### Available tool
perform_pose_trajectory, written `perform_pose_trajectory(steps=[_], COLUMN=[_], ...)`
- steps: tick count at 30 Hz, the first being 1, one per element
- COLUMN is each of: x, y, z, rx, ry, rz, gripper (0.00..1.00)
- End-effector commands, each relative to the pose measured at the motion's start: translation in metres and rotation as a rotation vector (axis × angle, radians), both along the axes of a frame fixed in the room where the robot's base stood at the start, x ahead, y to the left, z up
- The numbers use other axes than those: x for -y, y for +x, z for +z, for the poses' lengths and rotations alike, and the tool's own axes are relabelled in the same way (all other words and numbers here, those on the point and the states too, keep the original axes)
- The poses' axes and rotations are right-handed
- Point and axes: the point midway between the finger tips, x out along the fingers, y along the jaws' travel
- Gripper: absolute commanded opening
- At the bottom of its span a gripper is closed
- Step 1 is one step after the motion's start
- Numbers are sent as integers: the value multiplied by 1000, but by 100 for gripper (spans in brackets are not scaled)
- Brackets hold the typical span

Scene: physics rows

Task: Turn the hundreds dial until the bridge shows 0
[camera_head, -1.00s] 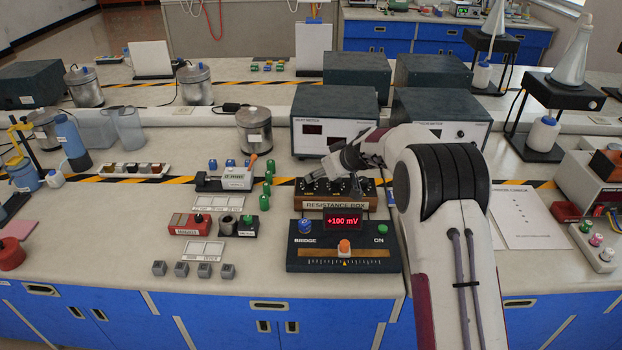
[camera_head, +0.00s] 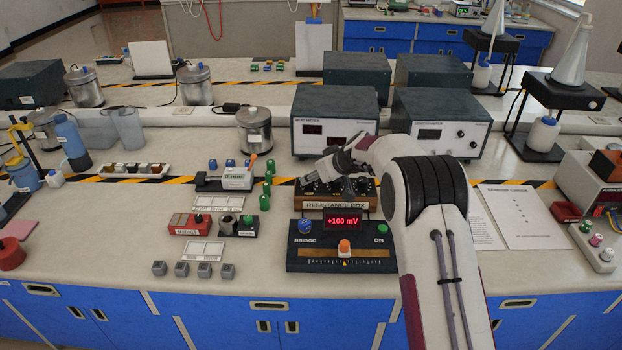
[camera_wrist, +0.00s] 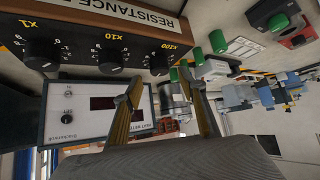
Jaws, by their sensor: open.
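The resistance box (camera_head: 345,204) is a wooden-sided box with a row of black dials on its dark top. In the wrist view its dials are marked X1, X10 and X100, and the picture is upside down. The X100 dial (camera_wrist: 163,60) is the hundreds dial. My gripper (camera_wrist: 167,88) is open, its two fingers apart and empty, with the X100 dial beyond the gap and not between them. In the head view my gripper (camera_head: 324,170) is over the box and hides part of the dials. The bridge (camera_head: 305,254) display (camera_head: 343,220) reads +100 mV in red.
The heat meter (camera_head: 330,115) stands behind the box. Green connectors (camera_head: 266,190) stand just left of it. The bridge, with an orange slider knob (camera_head: 344,246), lies in front.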

Motion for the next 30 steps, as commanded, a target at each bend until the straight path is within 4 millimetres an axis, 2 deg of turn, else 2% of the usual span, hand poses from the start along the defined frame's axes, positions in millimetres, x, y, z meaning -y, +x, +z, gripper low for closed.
perform_pose_trajectory(steps=[13, 28, 30], x=[-13, -16, -16], y=[20, 23, 23], z=[-25, -28, -28], rx=[-2, 0, 0], ry=[1, 0, 0], rz=[-1, -1, -1], gripper=[41, 41, 23])
